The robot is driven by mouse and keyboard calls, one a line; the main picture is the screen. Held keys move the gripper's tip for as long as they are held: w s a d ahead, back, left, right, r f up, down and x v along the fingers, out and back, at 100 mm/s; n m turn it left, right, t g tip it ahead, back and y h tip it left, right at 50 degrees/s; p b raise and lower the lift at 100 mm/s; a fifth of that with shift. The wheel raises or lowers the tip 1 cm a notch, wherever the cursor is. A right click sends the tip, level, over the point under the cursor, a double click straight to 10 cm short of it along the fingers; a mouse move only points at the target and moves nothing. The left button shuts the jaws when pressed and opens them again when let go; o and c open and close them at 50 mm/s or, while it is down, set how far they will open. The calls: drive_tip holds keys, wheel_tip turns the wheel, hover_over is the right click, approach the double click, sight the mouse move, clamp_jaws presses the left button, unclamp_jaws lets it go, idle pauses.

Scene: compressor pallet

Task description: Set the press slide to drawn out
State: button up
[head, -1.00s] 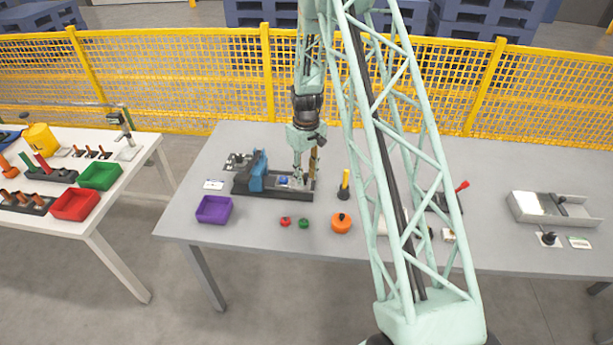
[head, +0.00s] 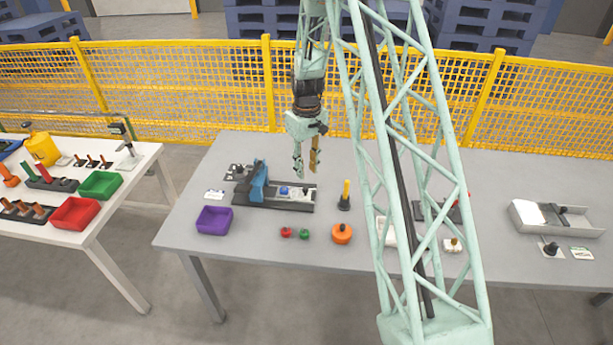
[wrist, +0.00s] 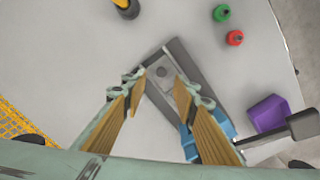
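The press (head: 259,181) is a blue frame on a long dark base (head: 262,206) at the left of the grey table; its blue frame (wrist: 220,125) partly shows in the wrist view. The pale grey press slide (head: 304,193) lies along the base, reaching out right of the frame near the base's right end, with a small blue item (head: 284,190) on it. In the wrist view the slide's end (wrist: 161,72) shows a dark round spot. My gripper (head: 306,172) hangs above the slide's right end; its fingers (wrist: 160,84) are apart, with nothing visible between them.
A black-based post with a yellow top (head: 345,195) stands right of the press.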

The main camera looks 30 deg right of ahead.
drive_tip(key=shift+r, duration=1.5)
drive_tip(key=shift+r, duration=0.15)
drive_tip(key=s+a+r+t+b, duration=0.1)
drive_tip(key=s+a+r, duration=0.45)
drive_tip(key=r, duration=0.35)
drive_tip(key=s+a+r+b, duration=0.1)
drive_tip(key=s+a+r, duration=0.4)
drive_tip(key=s+r, duration=0.3)
drive_tip(key=s+a+r+t+b, duration=0.15)
drive_tip(key=s+a+r, duration=0.35)
drive_tip(key=r, duration=0.5)
drive_tip(key=s+a+r+b, duration=0.1)
drive_tip(key=s+a, duration=0.2)
drive_tip(key=s, duration=0.7)
drive_tip(key=s+a+r+m+t+b, duration=0.1)
drive_tip(key=s+a, duration=0.2)
drive_tip(key=s, duration=0.7)
drive_tip(key=s+a+r+b, duration=0.1)
drive_tip(key=s+a, duration=0.2)
drive_tip(key=s, duration=0.7)
drive_tip(key=shift+r, duration=0.4)
